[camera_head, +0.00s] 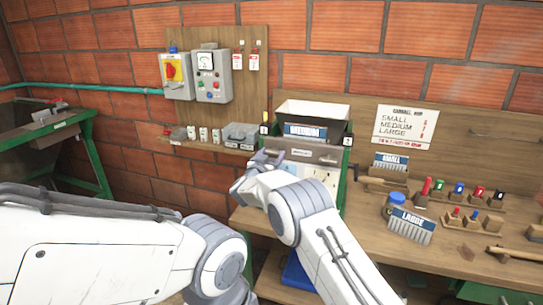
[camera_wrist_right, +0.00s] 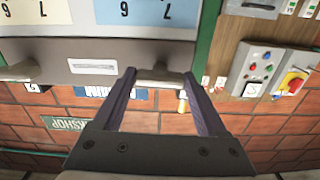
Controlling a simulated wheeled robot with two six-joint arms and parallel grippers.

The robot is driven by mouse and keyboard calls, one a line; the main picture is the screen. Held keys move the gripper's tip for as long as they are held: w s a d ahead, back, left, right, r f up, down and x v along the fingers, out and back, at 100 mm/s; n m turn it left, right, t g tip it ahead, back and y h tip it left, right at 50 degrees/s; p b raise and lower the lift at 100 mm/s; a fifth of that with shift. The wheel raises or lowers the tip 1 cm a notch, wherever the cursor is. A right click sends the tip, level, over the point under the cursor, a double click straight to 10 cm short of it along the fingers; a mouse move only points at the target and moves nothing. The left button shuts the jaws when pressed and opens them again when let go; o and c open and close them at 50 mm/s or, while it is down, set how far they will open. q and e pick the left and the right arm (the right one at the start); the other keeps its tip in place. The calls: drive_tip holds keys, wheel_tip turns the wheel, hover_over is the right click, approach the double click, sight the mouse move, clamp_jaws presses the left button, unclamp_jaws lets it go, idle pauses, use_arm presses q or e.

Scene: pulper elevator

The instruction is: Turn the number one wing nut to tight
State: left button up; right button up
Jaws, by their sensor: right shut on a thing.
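My right gripper (camera_head: 266,160) is at the upper left of the pulper's front, below the bin marked MEDIUM. In the right wrist view, which is upside down, its two dark fingers (camera_wrist_right: 161,76) stand on either side of a pale grey wing nut (camera_wrist_right: 160,78), the number one. The fingers are shut on it; its exact angle is hard to tell. The number two wing nut (camera_wrist_right: 18,72) sticks out at the left of that view, beside a small tag with a 2 (camera_wrist_right: 38,88). My left arm crosses the lower left of the head view; its gripper is not in view.
The dark bin (camera_head: 313,112) with its MEDIUM plate stands just above the wing nuts. A control box (camera_head: 212,75) hangs on the board to the left. The wooden bench (camera_head: 470,265) at right holds SMALL and LARGE plates (camera_head: 410,225), a blue-lidded jar (camera_head: 397,199) and coloured-handled tools.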

drive_tip(key=shift+m+b, duration=7.75)
drive_tip(key=shift+m, duration=0.95)
drive_tip(key=o, duration=1.3)
drive_tip(key=shift+s+a, duration=0.15)
drive_tip(key=shift+s, duration=0.15)
drive_tip(key=b+v, duration=0.3)
drive_tip(key=v, duration=0.7)
